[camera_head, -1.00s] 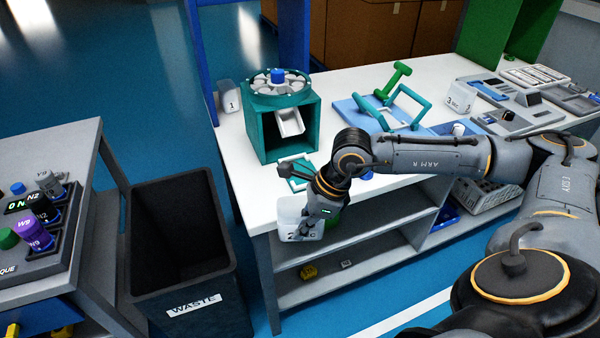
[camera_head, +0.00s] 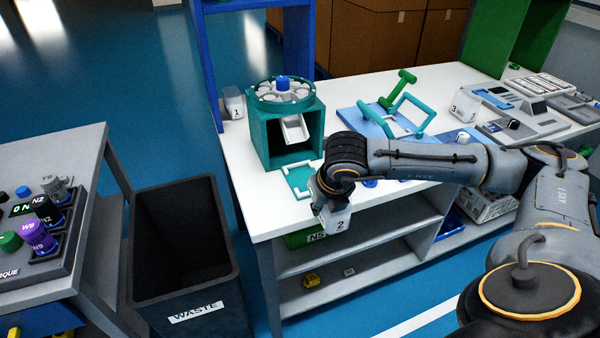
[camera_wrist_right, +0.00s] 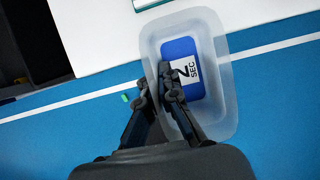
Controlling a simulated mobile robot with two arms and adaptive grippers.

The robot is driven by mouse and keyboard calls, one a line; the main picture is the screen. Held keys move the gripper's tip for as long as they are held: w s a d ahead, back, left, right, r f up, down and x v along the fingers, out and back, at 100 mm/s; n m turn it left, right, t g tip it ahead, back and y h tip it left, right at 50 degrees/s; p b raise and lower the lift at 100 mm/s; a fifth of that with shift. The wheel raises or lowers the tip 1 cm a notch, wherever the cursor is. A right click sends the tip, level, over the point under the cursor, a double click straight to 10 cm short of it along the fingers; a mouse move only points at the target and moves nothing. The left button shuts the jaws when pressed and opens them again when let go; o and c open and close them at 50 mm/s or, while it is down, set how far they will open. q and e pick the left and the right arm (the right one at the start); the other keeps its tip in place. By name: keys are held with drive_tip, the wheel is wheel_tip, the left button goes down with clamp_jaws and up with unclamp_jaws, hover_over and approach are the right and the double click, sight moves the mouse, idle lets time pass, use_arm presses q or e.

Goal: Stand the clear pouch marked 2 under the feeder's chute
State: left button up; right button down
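The clear pouch marked 2 (camera_head: 338,222) hangs from my right gripper (camera_head: 326,190), in front of the table's front edge. In the right wrist view the pouch (camera_wrist_right: 216,55) is a translucent, open-topped box with a "2 SEC" label. My right gripper (camera_wrist_right: 168,88) is shut on its near left wall there. The teal feeder (camera_head: 262,140) stands on the table, with a white chute (camera_head: 294,129) sloping out of its front. A teal corner-marked frame (camera_head: 298,178) lies on the table below the chute, partly hidden by my right arm. My left gripper is out of view.
Pouch 1 (camera_head: 234,108) stands behind the feeder to the left, and pouch 3 (camera_head: 464,108) at the table's right. A black waste bin (camera_head: 187,290) stands on the floor at left.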

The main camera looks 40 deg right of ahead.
drive_tip(key=w+d, duration=0.1)
drive_tip(key=w, duration=0.3)
drive_tip(key=w+d+p, duration=0.1)
drive_tip(key=w, duration=0.3)
drive_tip(key=w+d+p, duration=0.1)
drive_tip(key=w, duration=0.3)
drive_tip(key=shift+w, duration=0.25)
drive_tip(key=w, duration=0.1)
drive_tip(key=w+p, duration=0.1)
drive_tip(key=w+d+f, duration=0.1)
drive_tip(key=shift+w, duration=0.2)
drive_tip(key=shift+f, duration=0.25)
drive_tip(key=shift+f, duration=0.2)
drive_tip(key=c, duration=1.5)
unclamp_jaws()
drive_tip(key=shift+r, duration=0.1)
